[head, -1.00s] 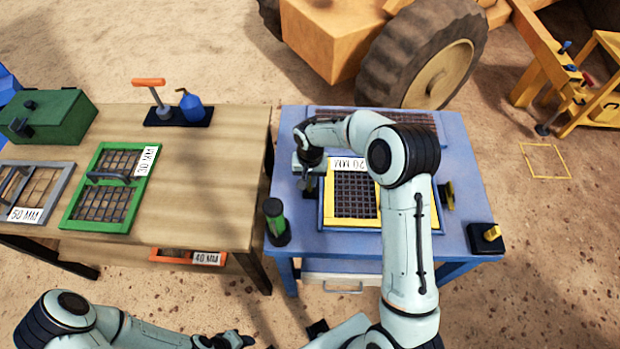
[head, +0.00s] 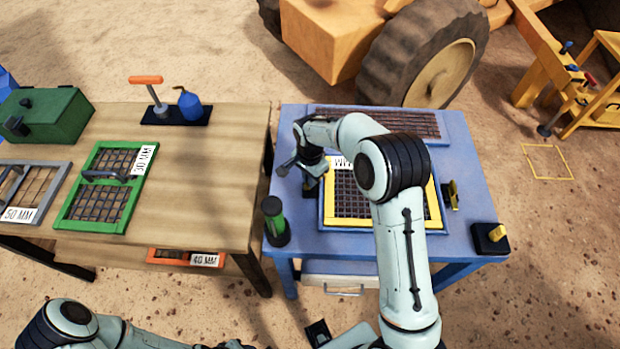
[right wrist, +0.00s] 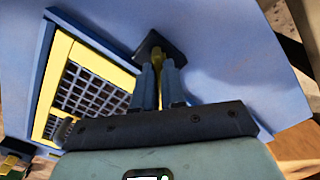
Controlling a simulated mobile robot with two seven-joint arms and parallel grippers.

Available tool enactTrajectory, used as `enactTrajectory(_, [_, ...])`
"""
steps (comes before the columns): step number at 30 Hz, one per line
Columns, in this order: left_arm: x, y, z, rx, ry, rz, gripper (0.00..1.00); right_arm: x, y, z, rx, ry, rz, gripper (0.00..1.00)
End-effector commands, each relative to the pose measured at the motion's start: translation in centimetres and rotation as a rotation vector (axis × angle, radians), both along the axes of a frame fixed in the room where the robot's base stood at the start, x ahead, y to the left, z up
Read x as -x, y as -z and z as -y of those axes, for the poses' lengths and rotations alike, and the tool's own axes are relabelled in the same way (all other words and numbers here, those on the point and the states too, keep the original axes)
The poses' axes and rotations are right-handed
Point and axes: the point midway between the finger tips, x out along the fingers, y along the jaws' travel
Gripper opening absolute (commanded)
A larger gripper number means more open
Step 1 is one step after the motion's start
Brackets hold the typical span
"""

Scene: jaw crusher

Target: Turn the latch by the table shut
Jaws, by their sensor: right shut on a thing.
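The latch by the wooden table is a small yellow lever (right wrist: 157,53) on a dark base plate (right wrist: 178,50), at the left side of the yellow-framed screen (head: 334,221) on the blue bench. My right gripper (head: 309,184) is over it, with both fingers (right wrist: 158,80) shut on the lever in the right wrist view. In the head view the gripper mostly hides this latch. A second yellow latch (head: 452,195) stands at the right side of the screen. My left gripper (head: 235,344) barely shows at the bottom edge, and its jaws cannot be made out.
A green-and-black cylinder (head: 275,222) stands near the bench's front left corner. A black block with a yellow knob (head: 491,238) is at the front right. The wooden table (head: 200,180) on the left carries a green-framed screen (head: 104,188) and a green box (head: 45,116).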

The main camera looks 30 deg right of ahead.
Motion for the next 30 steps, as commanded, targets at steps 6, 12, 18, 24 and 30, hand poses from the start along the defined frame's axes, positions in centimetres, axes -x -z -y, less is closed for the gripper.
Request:
enactTrajectory(6, [-0.1,-0.2,0.0,0.0,0.0,0.001,0.43,-0.1,-0.1,0.0,0.002,0.206,0.002,0.0])
enactTrajectory(12, [-0.4,-0.6,0.0,0.0,0.0,0.004,0.43,-0.1,-0.2,0.0,0.0,0.396,0.002,0.0])
enactTrajectory(18, [-0.8,-1.3,0.0,0.0,0.0,0.009,0.43,-0.1,-0.3,0.0,0.0,0.575,0.002,0.0])
enactTrajectory(24, [-1.2,-2.1,0.0,0.0,0.001,0.014,0.43,-0.1,-0.3,0.0,0.0,0.723,0.002,0.0])
enactTrajectory(30, [-1.6,-2.6,0.0,0.0,0.0,0.018,0.43,-0.2,-0.3,0.0,-0.001,0.824,0.004,0.0])
